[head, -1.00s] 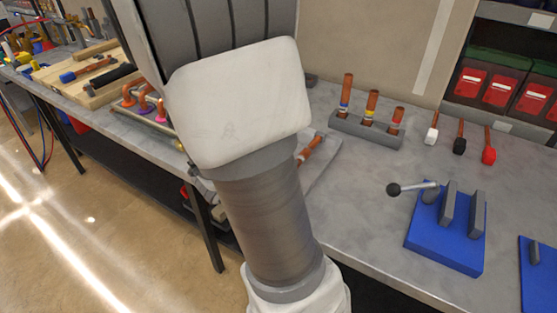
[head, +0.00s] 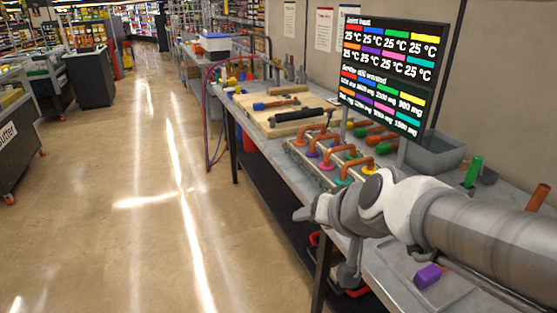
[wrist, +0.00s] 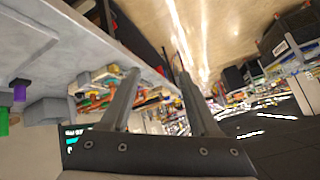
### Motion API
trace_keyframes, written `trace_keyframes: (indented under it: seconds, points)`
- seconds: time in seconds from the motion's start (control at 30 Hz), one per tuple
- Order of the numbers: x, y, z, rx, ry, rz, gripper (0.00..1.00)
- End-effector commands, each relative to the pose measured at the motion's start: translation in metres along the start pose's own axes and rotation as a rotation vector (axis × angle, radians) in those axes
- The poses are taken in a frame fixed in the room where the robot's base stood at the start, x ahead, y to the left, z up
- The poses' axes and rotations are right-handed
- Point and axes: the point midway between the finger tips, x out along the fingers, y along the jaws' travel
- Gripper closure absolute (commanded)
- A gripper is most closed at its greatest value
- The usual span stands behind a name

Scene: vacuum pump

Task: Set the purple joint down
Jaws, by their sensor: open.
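A copper elbow joint with a purple collar (head: 313,154) stands in the row of banded copper joints on the workbench, in the middle of the head view. My gripper (wrist: 160,75) is open in the wrist view, with nothing between its fingers. In the head view my arm reaches in from the right, and its end is near the bench's front edge, nearer the camera than the joint row. A separate purple block (head: 428,276) lies near the front of the bench, below my arm. A purple piece (wrist: 20,90) also shows at the left of the wrist view; I cannot tell which it is.
A screen (head: 392,75) listing temperatures stands behind the joint row. A grey bin (head: 435,153) and a green cylinder (head: 473,172) are to its right. A wooden board (head: 275,112) with tools lies farther back. The floor (head: 150,230) left of the bench is clear.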

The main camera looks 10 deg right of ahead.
Motion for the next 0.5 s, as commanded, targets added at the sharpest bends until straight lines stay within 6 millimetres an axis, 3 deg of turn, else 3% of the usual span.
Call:
trace_keyframes:
  seconds: [0.03, 0.2, 0.33, 0.5]
  points:
    - [-0.018, -0.005, 0.011, -0.065, -0.037, 0.0, 0.38]
    - [-0.061, 0.005, 0.049, -0.234, -0.174, 0.087, 0.38]
    - [-0.082, 0.018, 0.065, -0.293, -0.23, 0.162, 0.38]
    - [-0.091, 0.026, 0.07, -0.314, -0.254, 0.2, 0.38]
